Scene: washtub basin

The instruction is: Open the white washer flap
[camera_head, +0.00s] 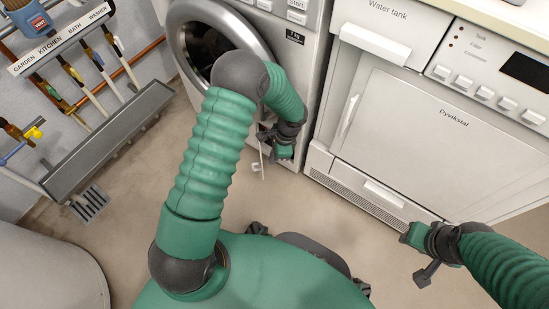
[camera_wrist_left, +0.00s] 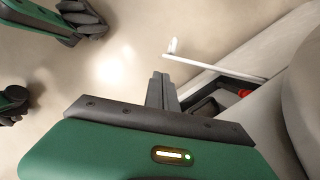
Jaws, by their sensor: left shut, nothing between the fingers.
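The white washer (camera_head: 312,70) stands at the top centre of the head view, its round door facing me. Its small white flap (camera_head: 256,164) shows low on the front, partly behind my left gripper (camera_head: 264,137). In the left wrist view the flap (camera_wrist_left: 213,67) is seen nearly edge-on, swung out from the washer. A dark recess with a red part (camera_wrist_left: 244,93) shows beside it. My left gripper's fingers (camera_wrist_left: 161,78) are shut and empty, close to the flap; contact is unclear. My right gripper (camera_head: 414,257) is away at the lower right; its finger gap is unclear.
A white dryer (camera_head: 400,130) stands right of the washer. A grey tool rack (camera_head: 110,135) with brushes hangs on the left wall. A rounded pale tub (camera_head: 50,270) is at lower left. The floor (camera_head: 140,195) between is mostly clear, with a drain grate (camera_head: 90,203).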

